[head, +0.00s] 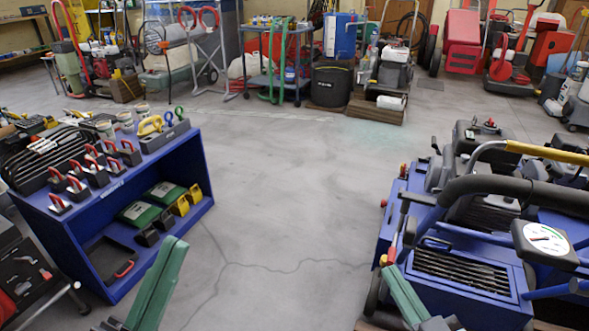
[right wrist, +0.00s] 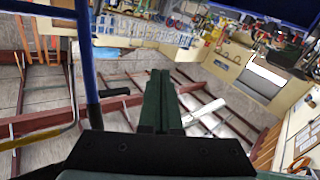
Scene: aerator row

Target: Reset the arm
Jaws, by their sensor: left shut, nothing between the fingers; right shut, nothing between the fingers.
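My left gripper (head: 172,248) rises from the bottom of the head view, left of the middle. Its green fingers are together with nothing between them, over the floor beside the blue shelf unit. My right gripper (head: 391,274) is at the lower right of the head view, in front of the blue machine. In the right wrist view its green fingers (right wrist: 159,78) are shut and empty, pointing up the picture. Neither gripper visibly holds anything. Most of both arms is out of view.
A blue shelf unit (head: 78,235) with red-handled tools stands at left. A blue machine (head: 463,296) with a black handlebar and a dial (head: 546,239) is close at right. The concrete floor (head: 290,200) between them is clear. Carts and equipment line the back wall.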

